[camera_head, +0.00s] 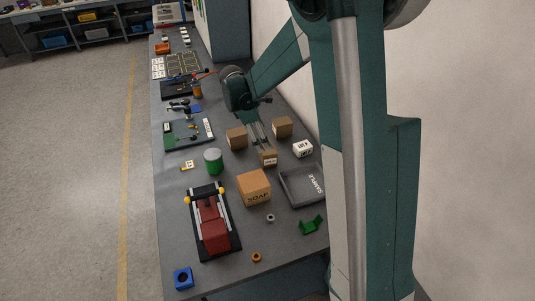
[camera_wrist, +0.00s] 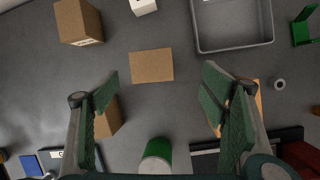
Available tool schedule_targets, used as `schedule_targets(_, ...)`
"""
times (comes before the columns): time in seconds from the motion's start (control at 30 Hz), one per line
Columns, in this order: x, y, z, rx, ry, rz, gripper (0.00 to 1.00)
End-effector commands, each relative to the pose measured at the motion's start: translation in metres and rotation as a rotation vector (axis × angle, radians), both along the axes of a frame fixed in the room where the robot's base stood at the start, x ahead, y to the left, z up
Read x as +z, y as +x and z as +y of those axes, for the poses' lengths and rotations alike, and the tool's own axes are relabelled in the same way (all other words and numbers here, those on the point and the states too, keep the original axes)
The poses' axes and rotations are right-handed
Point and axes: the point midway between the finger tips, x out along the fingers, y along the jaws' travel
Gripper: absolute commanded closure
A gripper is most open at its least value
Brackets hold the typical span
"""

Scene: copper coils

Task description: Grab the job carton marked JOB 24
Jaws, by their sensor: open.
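Several brown cartons stand on the bench, and I cannot read JOB 24 on any. A small carton (camera_head: 268,158) with a white label stands below my gripper (camera_head: 257,139). In the wrist view this carton (camera_wrist: 151,66) shows its plain top between the fingertips of my gripper (camera_wrist: 159,77), which is open and empty. A second carton (camera_head: 236,138) is left of it, partly behind the left finger in the wrist view (camera_wrist: 109,118). A third carton (camera_head: 282,126) stands farther back; its label is too small to read in the wrist view (camera_wrist: 79,22).
A larger SOAP carton (camera_head: 254,189) stands in front, beside a grey SAMPLE tray (camera_head: 287,194). A white box (camera_head: 302,148) is at the right and a green cylinder (camera_head: 213,162) at the left. A red vise-like fixture (camera_head: 210,222) stands nearer.

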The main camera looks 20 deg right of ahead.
Motion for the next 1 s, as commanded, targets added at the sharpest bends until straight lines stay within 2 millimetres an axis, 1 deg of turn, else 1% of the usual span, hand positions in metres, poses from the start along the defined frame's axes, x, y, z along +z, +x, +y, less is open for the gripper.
schedule_targets(0.03, -0.005, 0.007, 0.000, 0.018, -0.006, 0.015, 0.28)
schedule_targets(0.2, -0.023, 0.020, -0.003, 0.071, -0.026, 0.068, 0.28)
schedule_targets(0.4, -0.037, 0.028, -0.005, 0.110, -0.039, 0.107, 0.28)
schedule_targets(0.53, -0.040, 0.030, -0.005, 0.118, -0.042, 0.115, 0.28)
schedule_targets(0.87, -0.041, 0.030, -0.006, 0.118, -0.041, 0.116, 0.28)
schedule_targets(1.0, -0.047, 0.030, -0.008, 0.118, -0.041, 0.116, 0.28)
